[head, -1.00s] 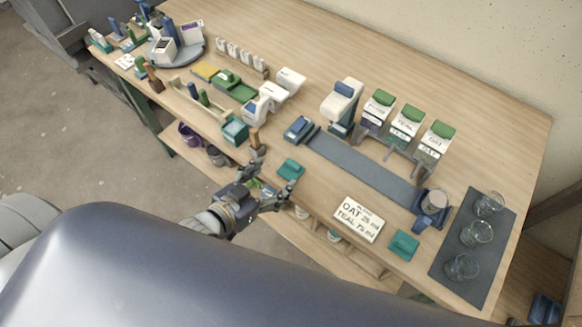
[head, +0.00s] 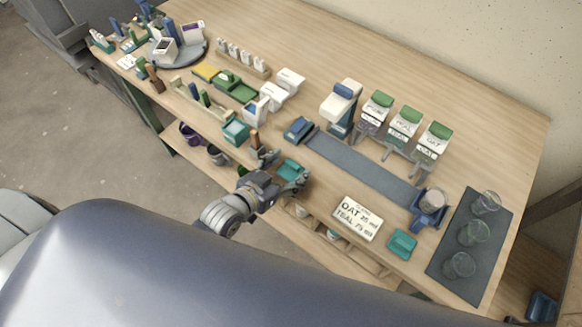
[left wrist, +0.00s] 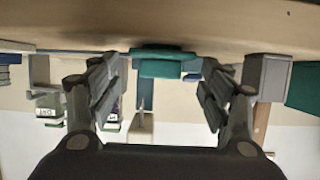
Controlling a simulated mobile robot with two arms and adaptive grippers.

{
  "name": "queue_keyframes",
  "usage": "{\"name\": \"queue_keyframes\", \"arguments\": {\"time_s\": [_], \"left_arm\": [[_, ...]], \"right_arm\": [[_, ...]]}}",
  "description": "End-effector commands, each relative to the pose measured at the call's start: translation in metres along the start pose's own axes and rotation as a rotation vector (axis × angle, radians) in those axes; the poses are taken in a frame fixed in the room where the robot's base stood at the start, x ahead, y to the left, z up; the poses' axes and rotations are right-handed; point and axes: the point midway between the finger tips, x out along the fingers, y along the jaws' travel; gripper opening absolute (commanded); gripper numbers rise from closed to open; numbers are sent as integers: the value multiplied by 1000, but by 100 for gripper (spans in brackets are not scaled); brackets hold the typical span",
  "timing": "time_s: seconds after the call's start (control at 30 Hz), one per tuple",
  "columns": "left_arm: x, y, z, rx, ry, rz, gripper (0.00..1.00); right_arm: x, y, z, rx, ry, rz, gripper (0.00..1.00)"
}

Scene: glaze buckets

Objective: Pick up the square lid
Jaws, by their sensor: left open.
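A small teal square lid (head: 291,167) lies near the front edge of the wooden table in the head view. My left gripper (head: 283,172) is open at the table's front edge, with one finger on either side of the lid's near part. In the left wrist view the lid (left wrist: 163,62) shows ahead, between the two spread fingers, and the gripper (left wrist: 158,85) holds nothing. I cannot tell whether a finger touches the lid. A second teal piece (head: 402,243) lies farther right, past the sign. My right gripper is not in view.
A label sign (head: 357,219) lies right of the lid. A teal box (head: 235,131) and a brown upright piece (head: 254,139) stand to its left. A blue-grey strip (head: 365,168) runs behind. Glasses stand on a dark mat (head: 459,262) at right. Buckets sit on a lower shelf.

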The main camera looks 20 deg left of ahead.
Motion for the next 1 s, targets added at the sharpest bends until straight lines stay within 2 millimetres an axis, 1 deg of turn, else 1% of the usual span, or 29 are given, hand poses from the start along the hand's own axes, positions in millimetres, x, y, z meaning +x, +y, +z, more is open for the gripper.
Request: {"name": "queue_keyframes", "arguments": {"time_s": [0.03, 0.1, 0.2, 0.67, 0.87, 1.0], "left_arm": [[0, 0, 0, 0, 0, 0, 65], [0, 0, 0, 0, 0, 0, 52], [0, 0, 0, 0, 0, 0, 37], [-1, 0, -2, 0, 0, 0, 36], [-7, 0, -16, 0, 1, -1, 36], [-16, 0, -33, -1, 0, -2, 36]], "right_arm": [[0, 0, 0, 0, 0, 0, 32], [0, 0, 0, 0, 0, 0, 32], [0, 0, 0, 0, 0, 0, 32], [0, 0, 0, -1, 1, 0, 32], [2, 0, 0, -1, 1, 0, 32], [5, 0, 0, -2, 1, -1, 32]]}}
